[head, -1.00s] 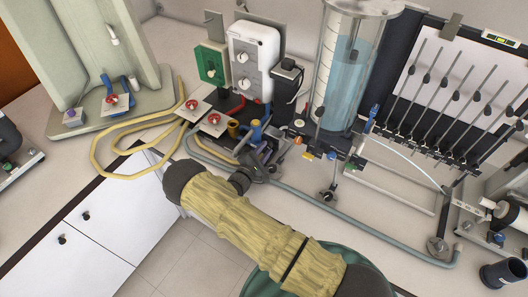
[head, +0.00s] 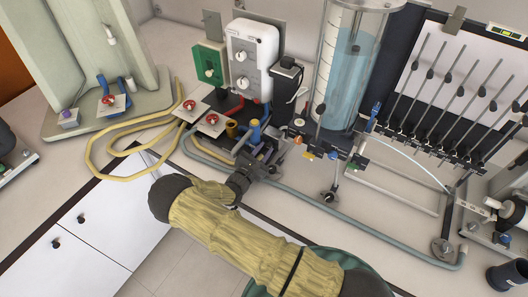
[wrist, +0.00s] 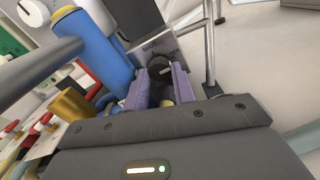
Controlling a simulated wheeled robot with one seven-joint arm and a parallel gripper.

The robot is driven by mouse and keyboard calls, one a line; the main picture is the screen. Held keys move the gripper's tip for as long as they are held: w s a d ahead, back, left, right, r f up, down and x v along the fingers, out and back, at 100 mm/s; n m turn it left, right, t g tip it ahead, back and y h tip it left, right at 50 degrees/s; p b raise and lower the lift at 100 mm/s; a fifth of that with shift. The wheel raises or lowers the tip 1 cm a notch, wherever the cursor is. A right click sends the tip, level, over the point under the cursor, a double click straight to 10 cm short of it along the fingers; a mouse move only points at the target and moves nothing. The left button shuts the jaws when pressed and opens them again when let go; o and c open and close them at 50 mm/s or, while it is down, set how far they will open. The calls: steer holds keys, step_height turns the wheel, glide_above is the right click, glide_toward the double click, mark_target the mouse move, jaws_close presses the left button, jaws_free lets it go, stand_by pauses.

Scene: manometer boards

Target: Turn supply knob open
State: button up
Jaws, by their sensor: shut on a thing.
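A dark knob (wrist: 160,69) stands in front of a silver plate (wrist: 158,46) with small lettering, seen close in the wrist view. I take it to be the supply knob; the lettering is too blurred to read surely. My gripper (wrist: 164,82) has its two purple-grey fingers on either side of the knob, closed on it. In the head view my gripper (head: 274,163) reaches in from the front, at the bench beside the blue fitting (head: 255,132). The knob itself cannot be made out there, and its turn angle is unclear.
The blue fitting (wrist: 94,45) and a brass cylinder (wrist: 70,103) stand close at the left of the fingers. A tall water cylinder (head: 344,80) and the manometer board (head: 480,55) stand to the right. A grey hose (head: 385,238) runs along the bench front.

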steer(key=shift+a, duration=0.1)
stand_by(0.3)
steer(key=o, duration=1)
steer(key=shift+r, duration=0.1)
steer(key=shift+a, duration=0.1)
